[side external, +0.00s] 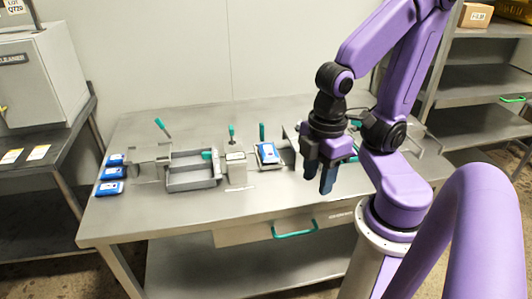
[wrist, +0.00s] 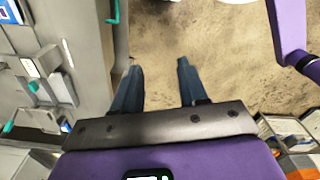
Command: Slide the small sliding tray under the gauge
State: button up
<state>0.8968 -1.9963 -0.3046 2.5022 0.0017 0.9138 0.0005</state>
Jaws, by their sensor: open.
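My gripper (side external: 325,178) is open and empty, raised in front of the right half of the steel table. In the wrist view its two dark blue fingers (wrist: 158,68) are apart, with only floor between them. A small grey tray (side external: 270,166) carrying a blue-and-white pack (side external: 268,151) lies left of my gripper, apart from it. A teal lever (side external: 262,131) stands behind this tray. A grey block fixture (side external: 236,173) with a teal-topped handle (side external: 232,131) stands just left of the tray. I cannot tell for certain which fixture is the gauge.
A larger open grey tray (side external: 193,185) sits farther left. Several blue packs (side external: 110,188) lie at the table's left end. A drawer with a teal handle (side external: 295,230) is in the table front. A grey cabinet (side external: 40,80) stands at left, shelves (side external: 485,80) at right.

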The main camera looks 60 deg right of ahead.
dwell(0.6)
jog(key=w+a+r+m, duration=0.15)
jog(key=w+m, duration=0.55)
jog(key=w, duration=0.9)
jog(key=w+d+m, duration=0.5)
jog(key=w+d, duration=0.3)
jog(key=w, duration=0.4)
jog(key=m, duration=1)
send_over(262, 124)
notch_tip(262, 124, down, 5)
notch_tip(262, 124, down, 17)
jog(key=shift+r, duration=0.1)
